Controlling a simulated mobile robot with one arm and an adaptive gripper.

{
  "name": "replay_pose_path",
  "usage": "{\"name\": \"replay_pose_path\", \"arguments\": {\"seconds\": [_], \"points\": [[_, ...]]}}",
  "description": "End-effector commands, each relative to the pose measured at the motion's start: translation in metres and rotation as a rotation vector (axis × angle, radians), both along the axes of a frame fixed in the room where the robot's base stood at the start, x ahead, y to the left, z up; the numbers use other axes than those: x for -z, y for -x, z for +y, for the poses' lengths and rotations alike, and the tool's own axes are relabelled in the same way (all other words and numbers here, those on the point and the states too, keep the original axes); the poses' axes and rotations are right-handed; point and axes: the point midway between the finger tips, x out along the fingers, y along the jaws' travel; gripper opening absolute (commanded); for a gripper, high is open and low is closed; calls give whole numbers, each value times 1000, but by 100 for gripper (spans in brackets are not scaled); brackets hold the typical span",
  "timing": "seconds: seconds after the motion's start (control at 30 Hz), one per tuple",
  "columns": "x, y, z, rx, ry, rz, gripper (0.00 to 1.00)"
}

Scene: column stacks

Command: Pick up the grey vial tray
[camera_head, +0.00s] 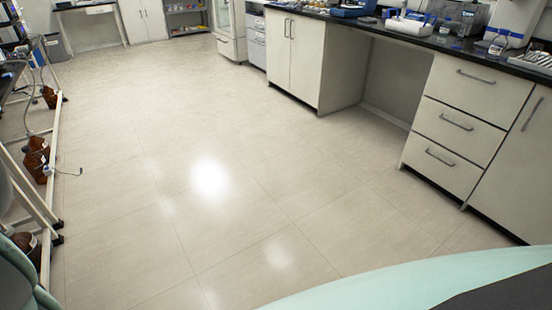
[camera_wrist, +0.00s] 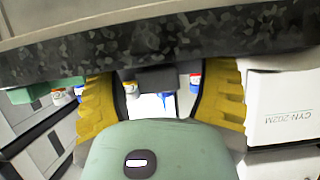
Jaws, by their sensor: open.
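My gripper (camera_wrist: 160,98) shows in the wrist view with its two yellow ribbed fingers spread apart, one on each side of the middle. A small dark grey block (camera_wrist: 158,78) shows between the fingers; I cannot tell what it is or whether it is touched. I cannot make out the grey vial tray for certain in either view. In the head view, a small pale tray-like thing (camera_head: 537,61) sits at the right end of the counter, too small to identify. My gripper is not in the head view.
A dark counter (camera_head: 400,38) with lab equipment runs along the right, above white cabinets (camera_head: 465,125). Brown bottles (camera_head: 36,158) stand by a frame at left. The tiled floor (camera_head: 150,190) between is clear. A dark speckled edge (camera_wrist: 200,38) crosses the wrist view; a white box (camera_wrist: 283,108) is at right.

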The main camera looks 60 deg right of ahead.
Motion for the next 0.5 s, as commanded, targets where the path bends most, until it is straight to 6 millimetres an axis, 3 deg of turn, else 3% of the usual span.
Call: {"name": "replay_pose_path", "arguments": {"seconds": [0.13,0.5], "points": [[0,0,0,-1,0,0,73],[0,0,0,0,0,0,35]]}}
